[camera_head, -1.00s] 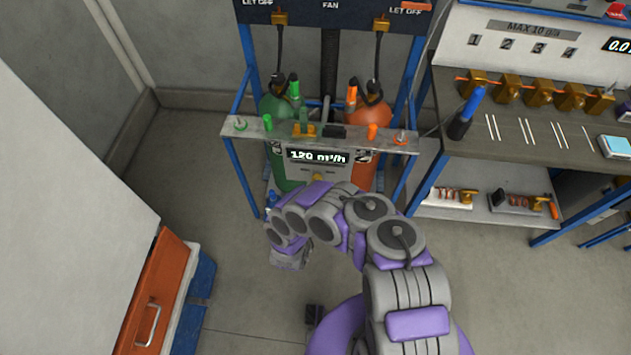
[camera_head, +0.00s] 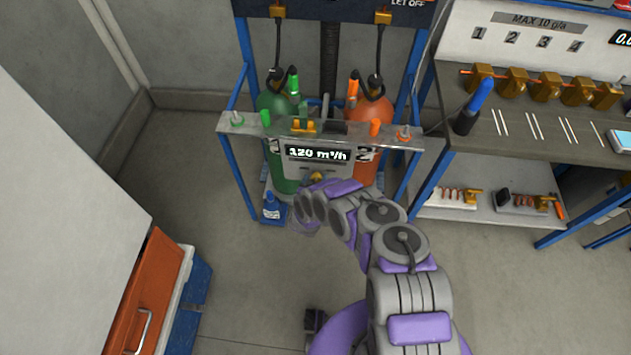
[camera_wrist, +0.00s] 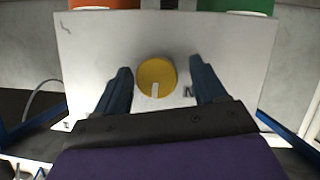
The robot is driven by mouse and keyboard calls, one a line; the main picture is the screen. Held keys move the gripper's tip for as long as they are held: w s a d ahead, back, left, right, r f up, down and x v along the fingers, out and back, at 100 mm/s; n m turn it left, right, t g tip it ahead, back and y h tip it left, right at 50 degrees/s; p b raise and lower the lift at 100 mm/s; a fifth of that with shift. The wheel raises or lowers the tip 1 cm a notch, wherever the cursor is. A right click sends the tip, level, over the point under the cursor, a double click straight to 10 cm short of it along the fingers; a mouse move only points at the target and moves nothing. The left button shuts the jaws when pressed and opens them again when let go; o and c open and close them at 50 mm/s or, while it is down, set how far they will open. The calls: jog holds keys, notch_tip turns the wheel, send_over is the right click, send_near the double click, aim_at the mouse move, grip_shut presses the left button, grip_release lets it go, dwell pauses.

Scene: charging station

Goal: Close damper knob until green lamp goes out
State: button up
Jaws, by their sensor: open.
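The yellow damper knob (camera_wrist: 157,76) with a pale pointer mark is on a light panel (camera_wrist: 220,45) in the wrist view. My gripper (camera_wrist: 160,82) is open, with one dark blue finger on each side of the knob and a gap to both. The head view shows a bit of the yellow knob (camera_head: 317,177) below a display (camera_head: 317,154) reading 120 m³/h; my arm covers the rest of that area. A green lamp (camera_head: 265,117) or fitting sits on the grey bar; I cannot tell if it is lit.
A green cylinder (camera_head: 280,180) and an orange cylinder (camera_head: 365,118) stand behind the panel in a blue frame. A workbench (camera_head: 510,145) is at the right. An orange drawer (camera_head: 152,290) is at the lower left. The floor between is mostly clear.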

jog(key=shift+w+d, duration=0.15)
jog(key=shift+w, duration=0.1)
jog(key=c, duration=1.1)
jog(key=shift+o, duration=0.2)
jog(key=shift+a+n+h, duration=0.2)
jog(key=shift+n+h, duration=0.1)
jog(key=shift+n, duration=0.1)
jog(key=shift+r+n+h+b, duration=0.1)
jog(key=shift+n+h+b, duration=0.3)
jog(key=shift+n+b, duration=0.25)
